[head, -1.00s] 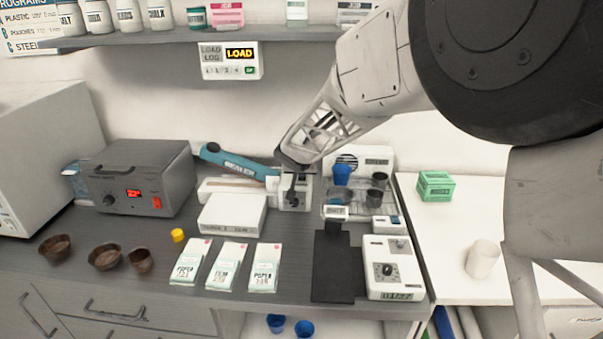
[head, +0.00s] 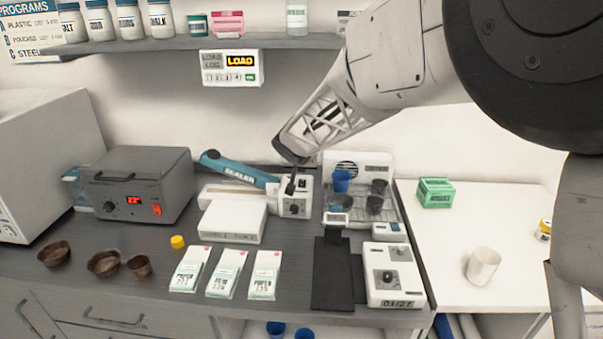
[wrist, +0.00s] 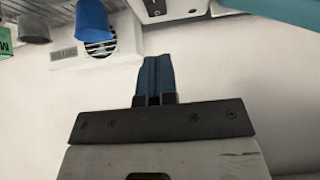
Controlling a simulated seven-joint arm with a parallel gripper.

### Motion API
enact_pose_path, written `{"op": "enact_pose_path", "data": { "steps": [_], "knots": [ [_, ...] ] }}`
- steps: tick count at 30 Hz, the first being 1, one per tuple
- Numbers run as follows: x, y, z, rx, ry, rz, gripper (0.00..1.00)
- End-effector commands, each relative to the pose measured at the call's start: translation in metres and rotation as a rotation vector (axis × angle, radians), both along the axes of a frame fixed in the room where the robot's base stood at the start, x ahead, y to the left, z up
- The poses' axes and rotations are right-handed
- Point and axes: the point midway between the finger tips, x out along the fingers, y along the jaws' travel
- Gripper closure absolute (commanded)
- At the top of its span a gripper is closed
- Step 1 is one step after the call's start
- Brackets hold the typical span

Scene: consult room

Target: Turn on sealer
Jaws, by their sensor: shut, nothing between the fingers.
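The sealer has a raised teal arm (head: 240,170) with lettering and a white control body (head: 296,208) with a dark dial on its front. In the wrist view, a teal strip that looks like its arm (wrist: 285,9) crosses the top right corner, and part of a white body (wrist: 170,9) shows at the top. My gripper (head: 290,188) is shut and empty, its dark tip in front of the upper part of the control body; I cannot tell whether it touches. Its blue fingers (wrist: 155,66) are together in the wrist view. A dark switch-like patch is beside the tip, partly hidden.
A white box (head: 232,222) and several pouch packs (head: 226,272) lie in front. A grey heater (head: 137,182) stands left. The shelf (head: 190,42) is above.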

Motion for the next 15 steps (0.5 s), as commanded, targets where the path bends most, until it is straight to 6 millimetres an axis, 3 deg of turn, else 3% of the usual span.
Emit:
{"op": "enact_pose_path", "data": {
  "steps": [15],
  "knots": [
    [-0.052,0.0,0.039,0.0,0.0,0.0,1.0]
  ]
}}
